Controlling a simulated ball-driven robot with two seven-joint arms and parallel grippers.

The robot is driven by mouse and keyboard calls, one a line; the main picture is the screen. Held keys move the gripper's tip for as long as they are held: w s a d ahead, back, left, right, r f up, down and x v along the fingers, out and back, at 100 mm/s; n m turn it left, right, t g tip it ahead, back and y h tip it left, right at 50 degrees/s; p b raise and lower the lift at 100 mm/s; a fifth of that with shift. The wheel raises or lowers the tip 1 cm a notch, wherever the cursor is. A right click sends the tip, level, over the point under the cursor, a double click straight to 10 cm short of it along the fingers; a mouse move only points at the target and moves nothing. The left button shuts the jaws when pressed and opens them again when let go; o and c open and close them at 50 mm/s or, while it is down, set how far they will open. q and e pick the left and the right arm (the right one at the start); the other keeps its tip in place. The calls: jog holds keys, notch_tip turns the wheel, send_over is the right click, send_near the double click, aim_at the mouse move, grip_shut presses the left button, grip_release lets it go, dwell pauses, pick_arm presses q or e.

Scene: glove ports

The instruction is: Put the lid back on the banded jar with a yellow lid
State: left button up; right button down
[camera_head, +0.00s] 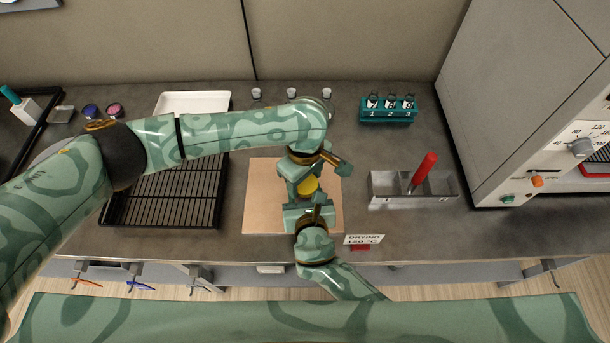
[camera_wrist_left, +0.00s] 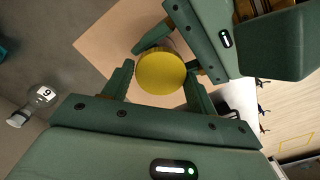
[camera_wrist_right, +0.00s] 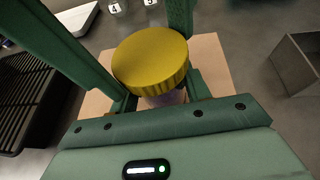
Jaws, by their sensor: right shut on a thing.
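The round ribbed yellow lid (camera_head: 308,186) shows between my two grippers over the tan mat (camera_head: 262,205). In the right wrist view the lid (camera_wrist_right: 150,55) is over the jar (camera_wrist_right: 165,98), of which only a small purplish part shows. I cannot tell whether the lid is fully seated. My right gripper (camera_wrist_right: 160,98) is shut on the jar, below the lid. My left gripper (camera_wrist_left: 162,78) is open, its fingers apart on either side of the lid (camera_wrist_left: 160,73). Its arm comes over from the left and hides part of the mat. The jar's bands are hidden.
A black wire rack (camera_head: 165,195) and a white tray (camera_head: 190,101) are at the left. A teal rack of numbered flasks (camera_head: 388,115) stands behind right. A metal bin (camera_head: 385,190) with a red-handled tool (camera_head: 424,170) is at the right, before the oven (camera_head: 540,110).

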pick_arm(q)
jog(key=c, duration=0.5)
jog(key=shift+c, duration=0.2)
jog(key=m, duration=1.2)
jog(key=shift+m, duration=0.4)
jog(key=m, duration=0.3)
jog(key=shift+m, duration=0.3)
jog(key=o, duration=1.1)
jog(key=shift+c, duration=0.2)
